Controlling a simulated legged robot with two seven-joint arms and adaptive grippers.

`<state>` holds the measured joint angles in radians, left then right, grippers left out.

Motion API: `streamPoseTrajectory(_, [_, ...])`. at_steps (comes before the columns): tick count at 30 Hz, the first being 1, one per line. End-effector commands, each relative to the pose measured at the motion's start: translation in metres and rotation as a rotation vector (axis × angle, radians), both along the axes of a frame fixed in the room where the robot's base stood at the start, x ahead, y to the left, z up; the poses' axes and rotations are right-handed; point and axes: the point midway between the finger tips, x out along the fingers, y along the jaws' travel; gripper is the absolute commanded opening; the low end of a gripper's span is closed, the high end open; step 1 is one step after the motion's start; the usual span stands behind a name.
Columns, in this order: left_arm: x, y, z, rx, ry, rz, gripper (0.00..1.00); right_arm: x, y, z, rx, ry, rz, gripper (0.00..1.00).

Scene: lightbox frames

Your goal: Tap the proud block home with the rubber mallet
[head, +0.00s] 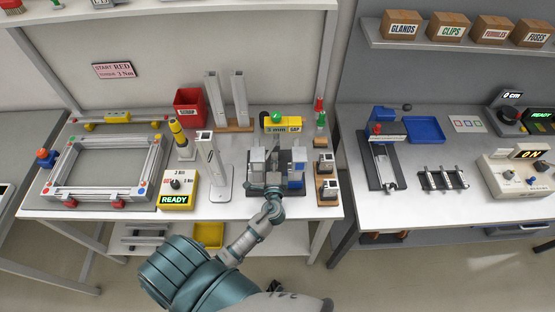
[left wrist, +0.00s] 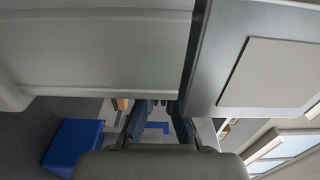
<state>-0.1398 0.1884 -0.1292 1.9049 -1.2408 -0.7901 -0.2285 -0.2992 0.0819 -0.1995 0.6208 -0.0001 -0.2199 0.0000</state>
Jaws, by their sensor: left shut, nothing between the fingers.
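My left gripper (head: 274,186) reaches up from the bottom of the head view to the front of a dark fixture (head: 254,186) on the left bench. It is shut and holds nothing. Its dark fingers show small in the left wrist view (left wrist: 158,122). In the fixture stand grey upright blocks, one on the left (head: 257,160) and one on the right (head: 298,158), with blue parts (head: 294,176) beside the right one. I cannot tell which block stands proud. I cannot make out a rubber mallet with certainty. My right gripper is not in view.
Left of the fixture stand a grey post (head: 209,162) and a yellow box reading READY (head: 177,188). A yellow gap gauge (head: 283,124) lies behind. Small wooden stands (head: 327,190) are close on the right. A gap separates the second bench (head: 360,205). Large grey surfaces fill much of the left wrist view.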

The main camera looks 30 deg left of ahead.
Motion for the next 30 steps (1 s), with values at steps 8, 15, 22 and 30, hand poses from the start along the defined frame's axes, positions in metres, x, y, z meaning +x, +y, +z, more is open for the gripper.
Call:
streamPoseTrajectory(8, [-0.004, 0.008, 0.000, -0.001, -0.001, 0.001, 0.00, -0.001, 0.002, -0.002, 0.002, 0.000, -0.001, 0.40])
streamPoseTrajectory(15, [-0.013, 0.002, -0.001, -0.003, 0.001, -0.001, 0.00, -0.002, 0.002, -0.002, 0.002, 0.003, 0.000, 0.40])
streamPoseTrajectory(22, [-0.053, -0.025, -0.002, -0.003, 0.003, 0.000, 0.00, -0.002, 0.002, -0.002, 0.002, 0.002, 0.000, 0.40])
streamPoseTrajectory(30, [-0.094, -0.053, -0.002, -0.002, 0.002, 0.000, 0.00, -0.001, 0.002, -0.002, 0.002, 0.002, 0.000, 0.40])
